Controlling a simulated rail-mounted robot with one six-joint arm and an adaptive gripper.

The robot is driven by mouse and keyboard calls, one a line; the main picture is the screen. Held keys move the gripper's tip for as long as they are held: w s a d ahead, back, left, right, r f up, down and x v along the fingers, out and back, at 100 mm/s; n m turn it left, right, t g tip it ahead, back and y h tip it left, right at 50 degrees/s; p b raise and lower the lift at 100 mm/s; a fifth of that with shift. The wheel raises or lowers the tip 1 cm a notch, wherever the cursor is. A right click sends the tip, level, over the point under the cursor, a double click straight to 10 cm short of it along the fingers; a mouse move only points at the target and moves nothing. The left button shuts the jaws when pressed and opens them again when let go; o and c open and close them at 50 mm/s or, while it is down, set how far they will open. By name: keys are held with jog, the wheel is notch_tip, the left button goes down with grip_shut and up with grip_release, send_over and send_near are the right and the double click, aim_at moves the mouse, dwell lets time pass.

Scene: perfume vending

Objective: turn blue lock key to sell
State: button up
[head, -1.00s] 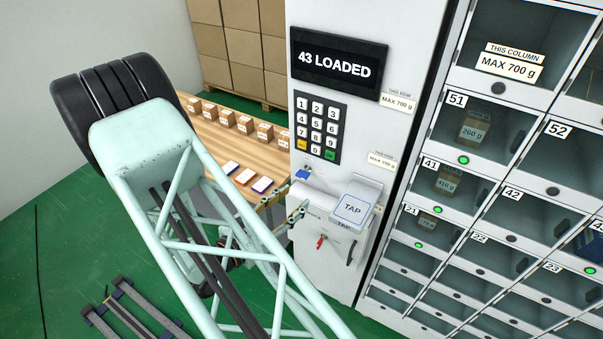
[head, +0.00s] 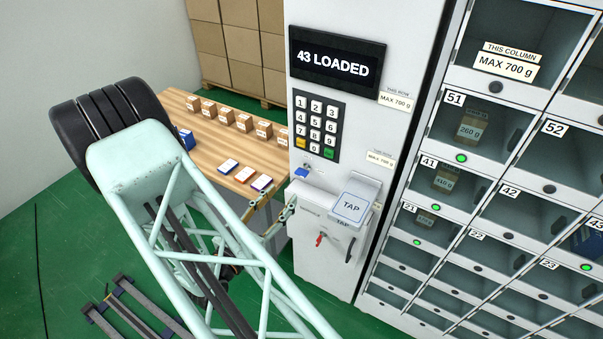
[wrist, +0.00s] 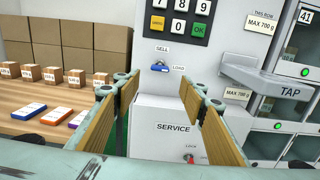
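The blue lock key (wrist: 160,67) sits on the front of the white machine, below the keypad, between the labels SELL and LOAD. In the head view the blue key (head: 302,171) shows just under the keypad's lower left corner. The display (head: 337,63) reads 43 LOADED. My gripper (wrist: 158,90) is open and empty, its two wood-coloured finger pads wide apart in front of the machine. The key appears between and above the fingertips in the wrist view, not touched. In the head view my gripper (head: 274,207) is at the left of the machine, below the key.
A SERVICE box (wrist: 173,127) with a red key (wrist: 190,158) is below the blue key. The TAP reader (head: 349,207) juts out at the right. A wooden table (head: 215,142) with small boxes stands behind left. Locker compartments (head: 480,130) are at the right.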

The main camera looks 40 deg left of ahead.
aim_at(302, 172)
jog(key=shift+w+a+p, duration=0.25)
jog(key=shift+w+p, duration=0.05)
jog(key=shift+w, duration=1.9)
jog(key=shift+w+a+p, duration=0.2)
jog(key=shift+w+p, duration=0.1)
jog(key=shift+w, duration=1.85)
jog(key=shift+w+a+p, duration=0.25)
jog(key=shift+w+p, duration=0.05)
jog(key=shift+w, duration=1.9)
jog(key=c, duration=0.9)
